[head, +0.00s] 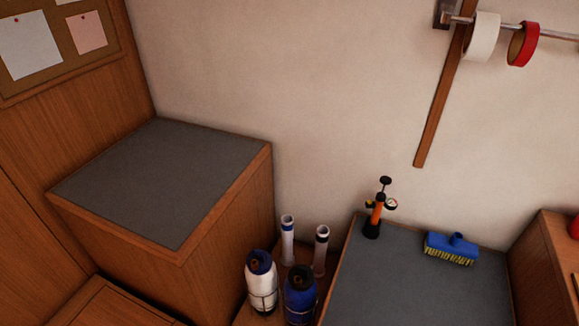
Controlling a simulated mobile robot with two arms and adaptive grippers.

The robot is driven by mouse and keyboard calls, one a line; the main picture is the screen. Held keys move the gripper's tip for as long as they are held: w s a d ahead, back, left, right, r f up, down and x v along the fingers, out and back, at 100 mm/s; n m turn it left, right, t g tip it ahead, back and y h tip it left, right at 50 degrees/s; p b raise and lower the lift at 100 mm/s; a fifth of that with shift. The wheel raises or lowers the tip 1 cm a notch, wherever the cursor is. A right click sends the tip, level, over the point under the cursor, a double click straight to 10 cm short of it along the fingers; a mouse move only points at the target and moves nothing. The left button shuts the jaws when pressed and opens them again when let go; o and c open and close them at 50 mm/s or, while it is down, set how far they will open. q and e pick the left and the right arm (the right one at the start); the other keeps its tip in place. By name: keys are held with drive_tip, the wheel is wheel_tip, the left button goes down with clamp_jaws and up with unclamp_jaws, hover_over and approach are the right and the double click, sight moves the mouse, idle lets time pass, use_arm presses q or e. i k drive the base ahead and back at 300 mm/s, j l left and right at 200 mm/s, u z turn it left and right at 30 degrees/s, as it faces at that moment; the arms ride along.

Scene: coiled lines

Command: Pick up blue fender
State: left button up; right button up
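The blue fender (300,296) stands upright at the bottom of the head view, in a low spot between two grey-topped wooden units. Its lower end is cut off by the picture's edge. A white fender (262,284) with a blue top stands upright just left of it. Neither of my grippers shows in the head view.
Two clear tubes, one with a blue band (288,240) and one with a dark band (321,250), stand behind the fenders. An orange pump (376,212) and blue brush (452,247) are on the right grey top (400,290). The left grey top (165,180) is bare.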

sight(300, 286)
drive_tip(key=k+j, duration=0.15)
drive_tip(key=j, duration=0.15)
drive_tip(key=k+j+u, duration=0.1)
drive_tip(key=j, duration=0.2)
drive_tip(key=k+j, duration=0.2)
drive_tip(key=k+j+u, duration=0.1)
drive_tip(key=j, duration=0.3)
drive_tip(key=k, duration=0.05)
